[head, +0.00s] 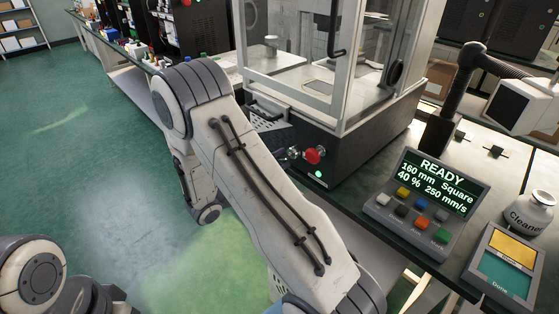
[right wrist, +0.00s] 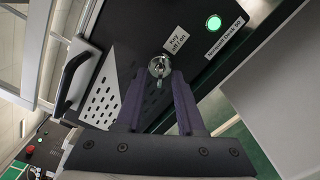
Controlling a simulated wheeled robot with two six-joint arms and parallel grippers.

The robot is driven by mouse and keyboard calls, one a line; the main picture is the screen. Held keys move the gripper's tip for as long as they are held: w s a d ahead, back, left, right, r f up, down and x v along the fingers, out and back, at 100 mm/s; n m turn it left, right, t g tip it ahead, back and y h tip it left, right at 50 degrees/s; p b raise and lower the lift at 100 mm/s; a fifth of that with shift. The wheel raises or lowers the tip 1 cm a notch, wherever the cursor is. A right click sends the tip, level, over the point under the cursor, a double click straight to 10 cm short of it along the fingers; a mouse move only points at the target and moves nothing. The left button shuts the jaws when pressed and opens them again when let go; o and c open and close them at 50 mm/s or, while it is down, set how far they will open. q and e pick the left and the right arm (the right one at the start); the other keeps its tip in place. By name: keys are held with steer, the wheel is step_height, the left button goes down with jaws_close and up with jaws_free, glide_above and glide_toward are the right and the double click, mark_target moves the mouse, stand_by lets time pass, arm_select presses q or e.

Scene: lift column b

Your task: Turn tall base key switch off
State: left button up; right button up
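The silver key switch (right wrist: 160,67) sits on a dark panel beside a "Key off/on" label (right wrist: 179,40) in the right wrist view. In the head view it shows as a small silver knob (head: 293,153) on the machine's dark base (head: 360,150). My right gripper (right wrist: 159,80) has its two dark fingers apart, one on each side of the key, with nothing clearly pinched. The key's exact turn is too small to tell. A green lamp (right wrist: 214,22) glows near the switch. In the head view my right arm hides its gripper. My left gripper is out of view.
A red mushroom button (head: 315,155) is close to the key switch. A black handle (right wrist: 72,78) and a perforated plate (right wrist: 103,92) lie to its left in the wrist view. A control box reading READY (head: 427,190) and a Cleaner bottle (head: 533,210) stand on the right.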

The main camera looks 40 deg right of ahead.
steer(key=shift+d, duration=0.3)
jaws_close()
